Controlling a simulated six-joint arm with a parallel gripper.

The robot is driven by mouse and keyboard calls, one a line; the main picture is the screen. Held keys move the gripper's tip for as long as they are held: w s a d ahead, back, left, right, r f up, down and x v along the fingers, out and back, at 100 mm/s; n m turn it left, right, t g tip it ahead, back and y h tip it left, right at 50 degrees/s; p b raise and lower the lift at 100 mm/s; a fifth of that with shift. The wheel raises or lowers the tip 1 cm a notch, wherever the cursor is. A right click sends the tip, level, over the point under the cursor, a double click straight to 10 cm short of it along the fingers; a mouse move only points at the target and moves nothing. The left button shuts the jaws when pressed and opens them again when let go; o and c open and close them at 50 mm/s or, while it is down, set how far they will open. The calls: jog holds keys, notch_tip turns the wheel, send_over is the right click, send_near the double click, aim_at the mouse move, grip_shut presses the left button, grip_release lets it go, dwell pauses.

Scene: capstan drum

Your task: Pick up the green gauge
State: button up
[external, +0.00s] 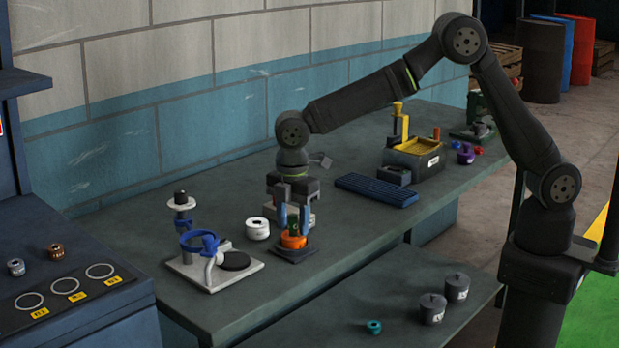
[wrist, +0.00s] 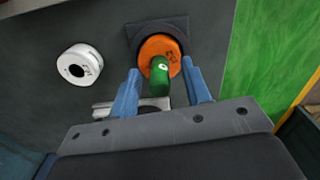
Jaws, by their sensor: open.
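The green gauge (wrist: 159,80) is a small green cylinder with a white mark, seen in the wrist view against the orange drum (wrist: 158,49). It lies between the two blue fingers of my gripper (wrist: 160,70), with a visible gap on each side. The orange drum also shows in the external view (external: 293,241), on a dark square base under my gripper (external: 294,222). My gripper points down, open, with a finger on either side of the gauge. The gauge is mostly hidden by the fingers in the external view.
A white ring-shaped part (external: 257,228) sits just left of the drum. Further left is a white-based fixture (external: 213,267) with a blue ring. A dark blue ribbed mat (external: 376,190) and a yellow tray unit (external: 417,152) are to the right. Bench space in front of the mat is clear.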

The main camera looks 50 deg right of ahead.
grip_shut()
